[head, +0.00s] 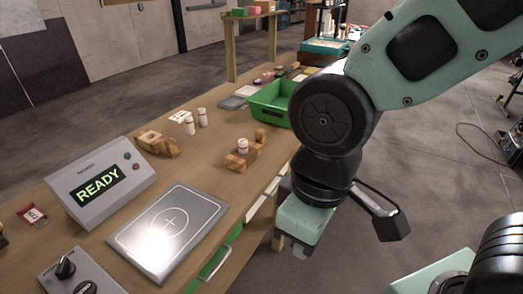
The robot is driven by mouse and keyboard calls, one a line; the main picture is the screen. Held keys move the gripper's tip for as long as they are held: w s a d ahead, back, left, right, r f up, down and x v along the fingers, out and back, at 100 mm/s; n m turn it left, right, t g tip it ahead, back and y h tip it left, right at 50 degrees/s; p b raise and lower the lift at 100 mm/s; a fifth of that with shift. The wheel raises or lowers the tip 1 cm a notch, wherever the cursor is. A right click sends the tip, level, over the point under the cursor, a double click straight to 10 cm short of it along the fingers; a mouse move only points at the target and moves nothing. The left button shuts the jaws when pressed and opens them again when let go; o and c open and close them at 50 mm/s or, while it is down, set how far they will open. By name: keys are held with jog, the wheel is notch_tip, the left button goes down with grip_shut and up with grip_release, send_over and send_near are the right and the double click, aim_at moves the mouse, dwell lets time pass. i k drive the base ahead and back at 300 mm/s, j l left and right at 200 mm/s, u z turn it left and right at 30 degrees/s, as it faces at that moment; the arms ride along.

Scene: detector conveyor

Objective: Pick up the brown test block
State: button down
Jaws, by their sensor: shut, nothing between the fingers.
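I cannot tell for sure which piece is the brown test block. Brown wooden pieces (236,163) lie mid-table around a small white bottle, with one small upright piece (260,135) behind them. Another brown wooden group (155,142) lies farther left, behind the display box. My gripper (292,249) hangs pointing down off the table's right edge, apart from all of these pieces. It is shut and empty, and its fingertips are small and partly hidden by its body.
A green bin (275,108) stands farther back beside my arm. White bottles (202,117) stand mid-table. The floor to the right is partly clear.

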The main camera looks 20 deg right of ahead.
aim_at(235, 161)
jog(key=i+l, duration=0.1)
jog(key=i, duration=0.3)
jog(key=i+l+u, duration=0.15)
jog(key=i, duration=0.2)
jog(key=i+l, duration=0.1)
jog(key=i, duration=0.3)
jog(key=u, duration=0.05)
